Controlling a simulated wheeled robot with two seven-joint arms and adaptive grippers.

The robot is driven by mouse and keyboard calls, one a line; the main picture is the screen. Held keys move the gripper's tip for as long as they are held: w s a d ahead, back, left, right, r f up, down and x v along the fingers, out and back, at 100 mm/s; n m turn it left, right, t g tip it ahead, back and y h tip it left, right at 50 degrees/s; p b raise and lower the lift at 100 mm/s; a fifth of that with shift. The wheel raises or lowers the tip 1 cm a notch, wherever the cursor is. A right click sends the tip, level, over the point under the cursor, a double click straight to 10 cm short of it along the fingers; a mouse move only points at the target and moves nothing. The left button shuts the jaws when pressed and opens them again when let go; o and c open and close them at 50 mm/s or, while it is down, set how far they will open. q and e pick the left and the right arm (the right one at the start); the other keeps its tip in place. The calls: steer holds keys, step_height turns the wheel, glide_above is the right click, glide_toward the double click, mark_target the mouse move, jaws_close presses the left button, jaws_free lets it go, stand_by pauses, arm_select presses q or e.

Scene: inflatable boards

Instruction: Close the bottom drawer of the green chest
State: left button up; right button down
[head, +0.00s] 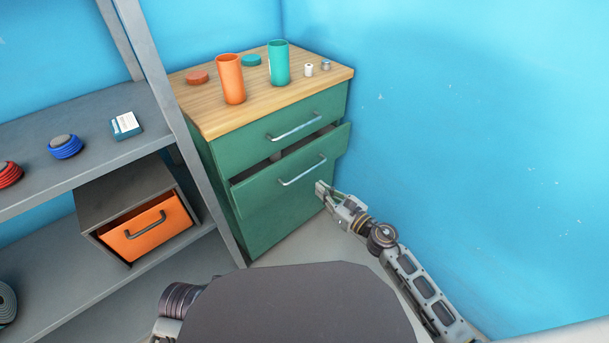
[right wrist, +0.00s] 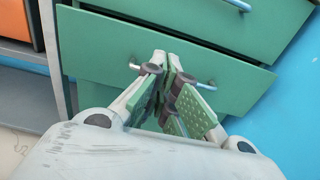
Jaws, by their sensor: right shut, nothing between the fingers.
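The green chest (head: 222,156) stands against the blue wall, with a wooden top. Its bottom drawer (head: 270,205) is pulled out part way, with a dark gap above its front. Its metal handle (head: 302,171) is horizontal. My right gripper (head: 322,190) is shut and empty near the right part of the bottom drawer's front, below the handle. In the right wrist view the shut fingertips (right wrist: 169,62) overlap the handle in the picture; I cannot tell if they touch the drawer. The top drawer (head: 280,128) looks shut. My left gripper is not in view.
An orange cup (head: 230,80), a teal cup (head: 278,63), lids and small items stand on the chest top. A grey shelf (head: 80,168) at left holds tape rolls and a box with an orange drawer (head: 140,232). The blue wall (head: 450,150) is close on the right.

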steer(key=shift+w+a, duration=0.1)
glide_toward(289, 162)
steer(key=shift+x, duration=3.2)
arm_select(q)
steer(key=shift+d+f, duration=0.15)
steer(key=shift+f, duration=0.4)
arm_select(e)
steer(key=shift+w+a, duration=0.25)
arm_select(q)
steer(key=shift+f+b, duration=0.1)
steer(key=shift+b, duration=0.2)
